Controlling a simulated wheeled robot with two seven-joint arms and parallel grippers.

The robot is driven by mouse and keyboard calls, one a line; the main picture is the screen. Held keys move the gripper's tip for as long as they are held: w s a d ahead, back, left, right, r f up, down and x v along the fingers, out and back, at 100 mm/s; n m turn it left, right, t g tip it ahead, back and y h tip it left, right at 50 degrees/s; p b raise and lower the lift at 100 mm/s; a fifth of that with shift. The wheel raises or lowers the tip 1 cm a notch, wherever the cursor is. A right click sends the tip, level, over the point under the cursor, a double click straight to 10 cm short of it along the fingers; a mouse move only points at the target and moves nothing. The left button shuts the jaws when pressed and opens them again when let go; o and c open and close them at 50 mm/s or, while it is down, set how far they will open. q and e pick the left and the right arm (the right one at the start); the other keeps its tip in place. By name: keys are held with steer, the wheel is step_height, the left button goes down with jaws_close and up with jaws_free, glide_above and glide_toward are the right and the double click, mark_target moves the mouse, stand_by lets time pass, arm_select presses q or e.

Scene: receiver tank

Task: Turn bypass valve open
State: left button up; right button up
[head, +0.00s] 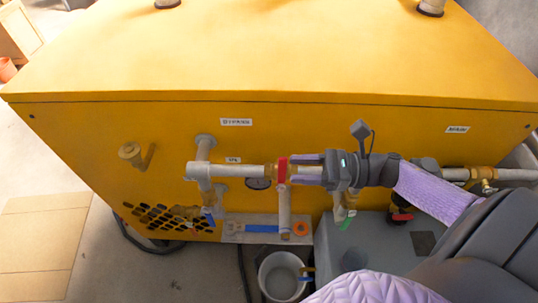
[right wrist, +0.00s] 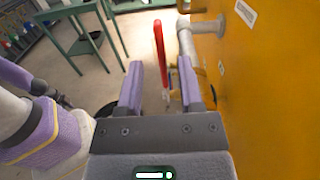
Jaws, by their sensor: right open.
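A valve with a red lever (head: 282,170) sits on the grey horizontal pipe at the front of the yellow tank. I take it for the bypass valve; the small label near it is too blurred to read surely. My right gripper (head: 300,168) is open and empty, just to the right of the lever, fingers pointing left at it. I see no contact.
The yellow tank (head: 270,50) fills the back. A bucket (head: 282,277) stands on the floor beside a grey box (head: 378,245). A green table (right wrist: 85,48) stands farther off.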

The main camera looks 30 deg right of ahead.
steer(key=x, duration=0.5)
steer(key=shift+w+a, duration=0.2)
jaws_close()
stand_by(1.1)
